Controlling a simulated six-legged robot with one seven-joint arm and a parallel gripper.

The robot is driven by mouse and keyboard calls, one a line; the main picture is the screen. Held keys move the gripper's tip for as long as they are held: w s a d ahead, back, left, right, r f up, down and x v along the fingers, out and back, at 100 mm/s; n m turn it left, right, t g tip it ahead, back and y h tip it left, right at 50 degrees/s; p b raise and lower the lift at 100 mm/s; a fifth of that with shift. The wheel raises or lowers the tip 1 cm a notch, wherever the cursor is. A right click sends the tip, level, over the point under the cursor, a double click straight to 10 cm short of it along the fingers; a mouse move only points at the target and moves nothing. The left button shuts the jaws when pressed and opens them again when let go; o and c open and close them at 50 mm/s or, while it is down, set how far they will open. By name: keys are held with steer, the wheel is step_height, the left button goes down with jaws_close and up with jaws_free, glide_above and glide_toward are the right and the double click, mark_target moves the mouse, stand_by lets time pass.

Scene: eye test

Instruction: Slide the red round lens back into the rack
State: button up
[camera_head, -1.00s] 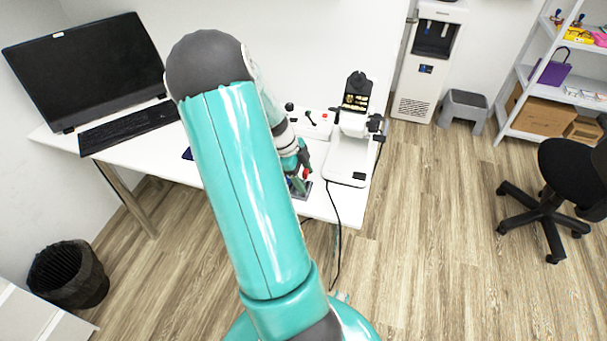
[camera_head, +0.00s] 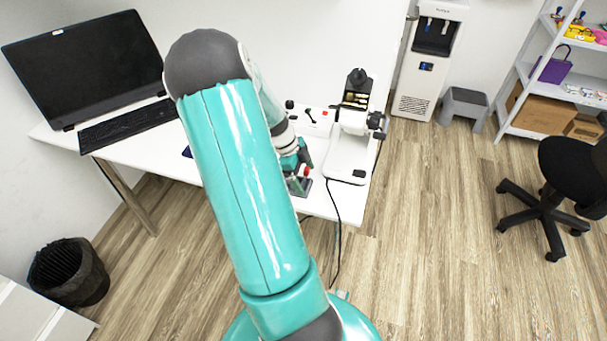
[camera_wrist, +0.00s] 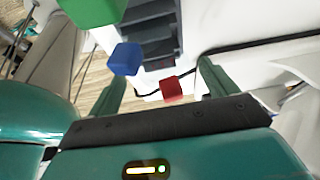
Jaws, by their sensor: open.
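A small red piece (camera_wrist: 172,89), which I take for the red lens or its grip, shows between my open fingers in the wrist view, with no clear contact. It shows as a red spot in the head view (camera_head: 306,171). My gripper (camera_wrist: 160,88) is open around it. The dark grey slotted rack (camera_wrist: 158,38) lies just beyond. A blue piece (camera_wrist: 125,58) and a green piece (camera_wrist: 92,10) are beside it to the left. I cannot tell whether the red piece is seated in a slot. In the head view my arm hides part of the rack (camera_head: 301,187).
A white instrument (camera_head: 345,155) with a black top stands right of the rack on the white table (camera_head: 322,207). A small white box with knobs (camera_head: 316,121) is behind. A monitor (camera_head: 85,65) and keyboard (camera_head: 128,125) are at left. A black cable hangs off the front edge.

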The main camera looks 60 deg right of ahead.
steer(key=shift+r, duration=0.1)
steer(key=v, duration=1.3)
steer(key=shift+w+r, duration=0.15)
steer(key=shift+r, duration=0.15)
steer(key=shift+a, duration=0.1)
steer(key=w+a+r+n+t, duration=0.3)
steer(key=w+a+r+n, duration=0.15)
steer(key=a+n, duration=0.55)
steer(key=w+a+r+n+t, duration=0.3)
steer(key=a+r+n, duration=0.35)
steer(key=a, duration=0.65)
steer(key=s+a+r+n+t, duration=0.2)
steer(key=s+a+n, duration=0.1)
steer(key=a+n, duration=0.6)
steer(key=s+a+r+n+t, duration=0.2)
steer(key=s+a+r+n, duration=0.1)
steer(key=a+n, duration=0.5)
steer(key=shift+s+a+n+y, duration=0.25)
steer(key=shift+a+n+y, duration=0.15)
steer(key=shift+a, duration=0.3)
